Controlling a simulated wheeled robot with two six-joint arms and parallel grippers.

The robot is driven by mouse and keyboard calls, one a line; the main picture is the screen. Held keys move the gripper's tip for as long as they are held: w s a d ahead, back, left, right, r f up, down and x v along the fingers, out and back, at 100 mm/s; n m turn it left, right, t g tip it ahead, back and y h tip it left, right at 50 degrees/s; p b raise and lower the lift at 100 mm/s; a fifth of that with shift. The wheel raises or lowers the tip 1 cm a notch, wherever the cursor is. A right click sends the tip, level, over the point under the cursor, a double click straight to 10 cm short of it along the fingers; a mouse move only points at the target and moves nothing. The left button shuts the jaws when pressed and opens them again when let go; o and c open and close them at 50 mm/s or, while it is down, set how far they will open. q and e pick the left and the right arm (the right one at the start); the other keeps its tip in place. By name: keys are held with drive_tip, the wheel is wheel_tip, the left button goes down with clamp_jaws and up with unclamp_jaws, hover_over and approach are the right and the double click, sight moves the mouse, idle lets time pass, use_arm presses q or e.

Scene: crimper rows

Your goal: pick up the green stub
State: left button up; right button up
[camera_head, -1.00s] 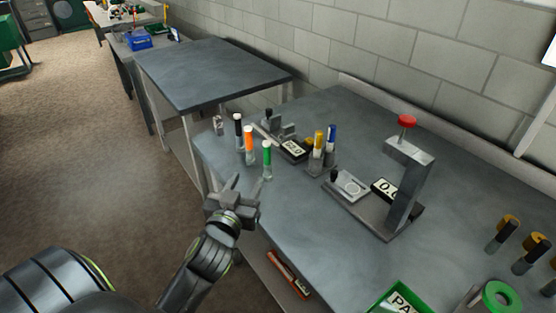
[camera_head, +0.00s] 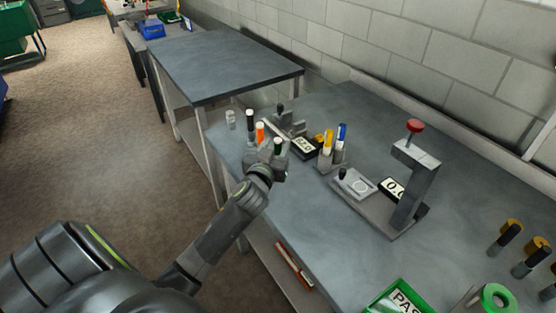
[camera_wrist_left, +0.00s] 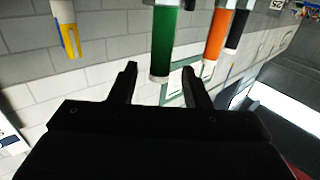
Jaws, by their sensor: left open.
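The green stub (camera_head: 277,146) stands near the left edge of the grey worktable, its lower part hidden by my left gripper (camera_head: 276,163) in the head view. In the left wrist view the green stub (camera_wrist_left: 166,45) lies ahead of and between the open fingers of my left gripper (camera_wrist_left: 160,72). The jaws look empty, and I cannot tell whether a finger touches it. The orange stub (camera_head: 261,132) and the black stub (camera_head: 250,122) stand close behind it. My right gripper is not in view.
Yellow and blue markers (camera_head: 328,143) stand in a grey holder to the right. A press with a red knob (camera_head: 415,125) stands farther right. A green PASS bin (camera_head: 385,300) is at the front. The table's middle front is clear.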

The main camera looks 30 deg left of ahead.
use_arm(q)
drive_tip(key=shift+x, duration=1.25)
clamp_jaws()
